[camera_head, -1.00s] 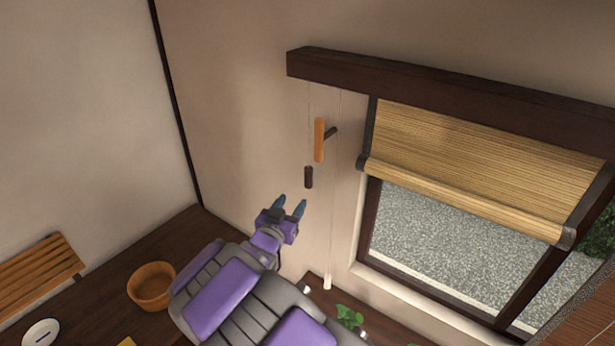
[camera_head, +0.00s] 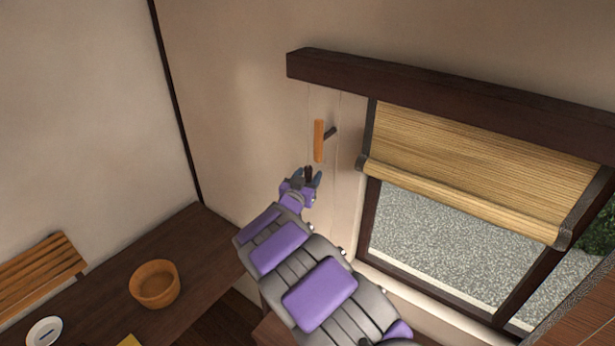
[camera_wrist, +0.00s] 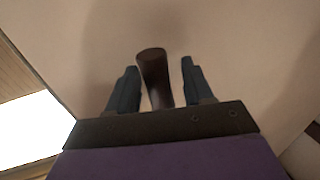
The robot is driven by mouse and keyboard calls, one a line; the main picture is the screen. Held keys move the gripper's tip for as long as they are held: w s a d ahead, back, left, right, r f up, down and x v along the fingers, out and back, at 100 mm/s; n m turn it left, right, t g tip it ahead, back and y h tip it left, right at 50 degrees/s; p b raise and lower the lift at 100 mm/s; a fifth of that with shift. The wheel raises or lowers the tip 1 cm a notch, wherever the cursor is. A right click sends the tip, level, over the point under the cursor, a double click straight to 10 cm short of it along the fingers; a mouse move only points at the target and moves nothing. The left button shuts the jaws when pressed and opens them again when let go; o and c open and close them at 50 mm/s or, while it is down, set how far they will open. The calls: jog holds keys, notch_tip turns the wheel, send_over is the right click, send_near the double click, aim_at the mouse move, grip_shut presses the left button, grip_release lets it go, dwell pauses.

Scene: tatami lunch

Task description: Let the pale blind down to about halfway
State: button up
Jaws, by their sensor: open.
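The pale woven blind (camera_head: 475,165) hangs in the upper part of the window, its rolled bottom bar (camera_head: 465,205) well above the sill. Two thin cords drop from the dark headrail (camera_head: 430,90) left of the window. One cord carries a dark brown pull (camera_head: 308,172); an orange-brown wooden piece (camera_head: 319,141) hangs above it beside a dark peg (camera_head: 331,132). My gripper (camera_head: 307,177) is open around the dark pull. In the wrist view the pull (camera_wrist: 154,75) stands between the two blue fingers, with gaps on both sides.
A dark wooden counter (camera_head: 95,290) at lower left holds a brown bowl (camera_head: 155,284) and a white round object (camera_head: 45,331). A slatted wooden piece (camera_head: 40,275) lies at far left.

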grip_shut()
dwell(0.5)
